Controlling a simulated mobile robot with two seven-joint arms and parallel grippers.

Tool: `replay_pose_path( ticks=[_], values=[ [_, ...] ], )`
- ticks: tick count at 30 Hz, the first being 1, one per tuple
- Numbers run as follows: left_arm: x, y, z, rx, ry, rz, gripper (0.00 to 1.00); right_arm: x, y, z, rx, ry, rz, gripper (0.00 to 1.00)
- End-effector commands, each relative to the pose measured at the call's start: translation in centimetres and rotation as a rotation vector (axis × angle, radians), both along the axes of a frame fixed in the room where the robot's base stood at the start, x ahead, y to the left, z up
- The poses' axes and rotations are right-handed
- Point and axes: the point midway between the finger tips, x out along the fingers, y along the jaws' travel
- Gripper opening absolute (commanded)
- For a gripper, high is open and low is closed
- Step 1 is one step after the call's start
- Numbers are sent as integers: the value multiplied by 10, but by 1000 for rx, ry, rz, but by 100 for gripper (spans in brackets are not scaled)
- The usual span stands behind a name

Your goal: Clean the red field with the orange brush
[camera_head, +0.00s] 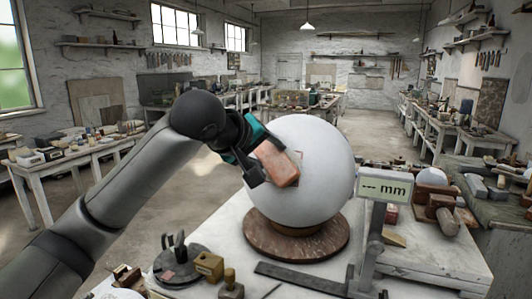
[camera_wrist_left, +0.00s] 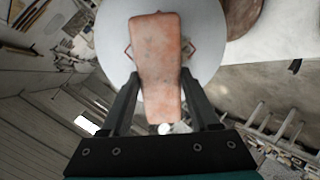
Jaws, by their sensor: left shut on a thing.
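My left gripper (camera_head: 262,160) is shut on an orange, block-shaped brush (camera_head: 279,164) in front of a large white plaster sphere (camera_head: 318,195). The brush also shows in the left wrist view (camera_wrist_left: 157,62), where it reaches forward from between the two fingers. I cannot tell whether the brush touches the sphere. My right gripper is not in view.
The sphere rests on a round brown stand (camera_head: 270,238) on a pale table (camera_head: 400,262). A gauge with a "--- mm" display (camera_head: 384,188) stands close to the right. Small tools and blocks (camera_head: 209,266) lie at the front left. Cluttered benches line the walls.

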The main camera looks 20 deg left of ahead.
Motion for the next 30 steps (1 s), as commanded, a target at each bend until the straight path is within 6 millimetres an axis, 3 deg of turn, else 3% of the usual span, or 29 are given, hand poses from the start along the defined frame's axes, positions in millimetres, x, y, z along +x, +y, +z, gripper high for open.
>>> replay_pose_path(
  ticks=[17,30],
  values=[
    [-9,-17,-11,-2,-1,-1,0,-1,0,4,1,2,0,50],
    [-5,-9,-5,-2,-1,3,0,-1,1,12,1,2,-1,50]
  ],
)
